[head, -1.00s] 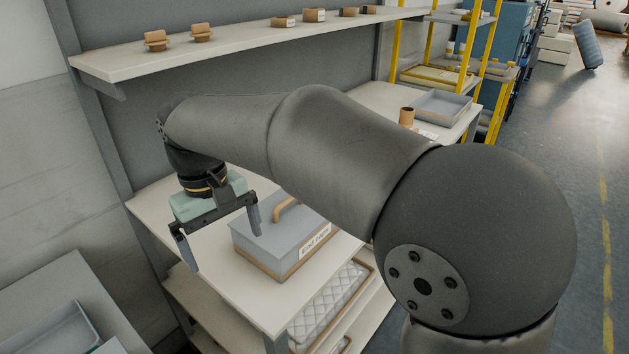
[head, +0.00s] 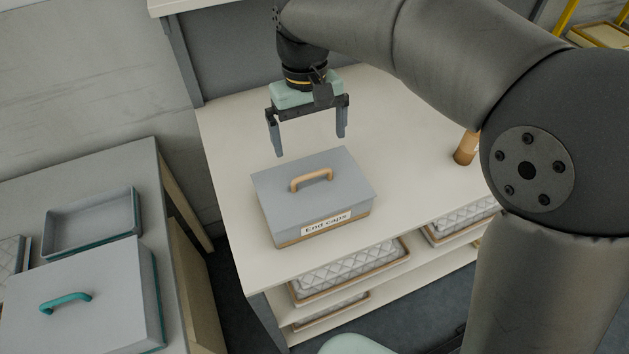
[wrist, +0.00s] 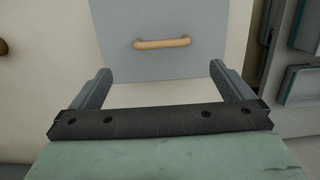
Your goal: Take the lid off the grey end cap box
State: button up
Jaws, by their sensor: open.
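The grey end cap box (head: 290,222), labelled "End caps", stands on the white bench top. Its grey lid (head: 336,161) is on, with a tan arched handle (head: 311,179) on top. The lid (wrist: 158,65) and handle (wrist: 162,43) also show in the wrist view, ahead of the fingers. My gripper (head: 310,146) is open and empty, above and behind the box in the head view, with fingers pointing down and apart from the handle. In the wrist view my gripper (wrist: 160,88) has its two fingers wide apart, with the handle centred between and beyond them.
A grey bench at left holds another grey box with a teal handle (head: 66,302) and an open grey tray (head: 92,222). A brown cylinder (head: 466,148) stands on the white bench (head: 232,150) at right. Quilted wadding (head: 346,268) lies in trays on shelves below.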

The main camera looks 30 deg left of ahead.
aim_at(312, 174)
jog(key=f, duration=0.4)
jog(key=shift+s+d+f, duration=0.15)
jog(key=shift+d+f, duration=0.1)
jog(key=shift+f, duration=0.1)
jog(key=shift+s+d+f+p, duration=0.15)
jog(key=shift+f+p, duration=0.15)
jog(key=shift+f, duration=0.6)
jog(key=shift+s+f+p, duration=0.15)
jog(key=shift+f+p, duration=0.15)
jog(key=shift+f, duration=0.55)
jog(key=shift+s+d+f+p, duration=0.15)
jog(key=shift+f+p, duration=0.15)
jog(key=shift+f, duration=0.6)
jog(key=shift+a, duration=0.1)
jog(key=c, duration=0.9)
